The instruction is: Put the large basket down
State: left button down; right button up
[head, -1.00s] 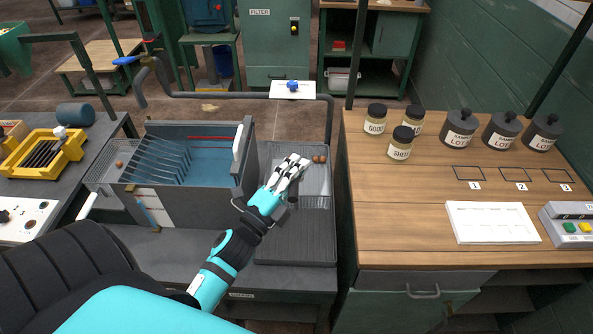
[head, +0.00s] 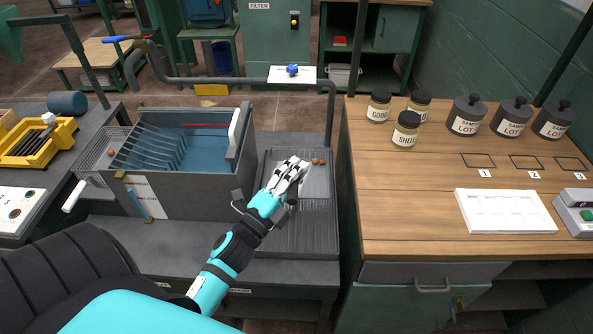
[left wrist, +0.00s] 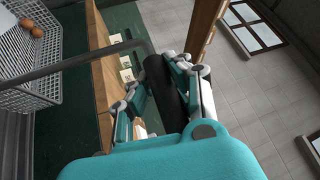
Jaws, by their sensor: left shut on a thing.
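My left gripper (head: 292,178) is shut on the dark handle grip of a grey wire basket (head: 318,182). I take this for the large basket. In the left wrist view, its mesh (left wrist: 42,72) is at the upper left, and a grey bar runs from it to the gripper (left wrist: 168,90). Several brown round pieces (head: 318,162) lie in the basket. In the head view the basket is over the ribbed grey tray (head: 300,240) right of the tank. The hand hides part of it, and I cannot tell whether it touches the tray. My right gripper is not in view.
The tank (head: 185,190) with blue liquid stands left of the tray. Another mesh basket (head: 97,155) with a white handle is at its left end. The wooden bench (head: 420,220), with jars and lidded pots, borders the tray on the right. A pipe rises behind.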

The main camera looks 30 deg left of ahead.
pick_arm(q)
jog(key=shift+f, duration=0.25)
dwell(0.5)
jog(key=c, duration=1.2)
grip_release()
jog(key=shift+c, duration=0.2)
jog(key=shift+o, duration=0.3)
jog(key=shift+f, duration=0.2)
jog(key=v, duration=1.2)
jog(key=shift+r, duration=0.2)
